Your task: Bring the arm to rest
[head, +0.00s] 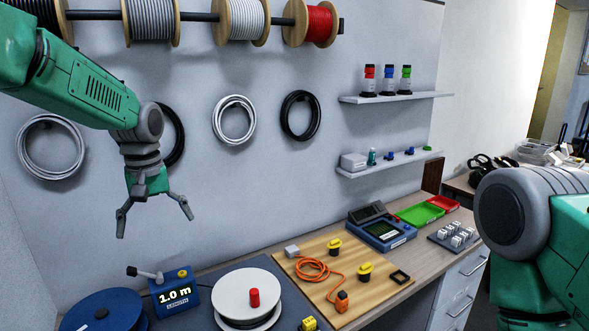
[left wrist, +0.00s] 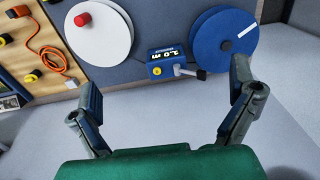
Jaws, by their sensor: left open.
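My left gripper (head: 155,212) hangs open and empty above the left part of the workbench, in front of the wall. Its two spread fingers (left wrist: 170,110) show in the left wrist view with nothing between them. It is apart from the cable meter (head: 175,292), which reads 1.0 m and stands below it. My right arm (head: 530,235) shows at the right edge of the head view. Its gripper is out of the picture.
A white reel (head: 232,290) with a red knob and a blue reel (head: 103,312) lie on the bench. A wooden board (head: 318,296) holds an orange cable (head: 312,268). Spools (head: 240,18) hang above; small shelves (head: 395,97) jut from the wall.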

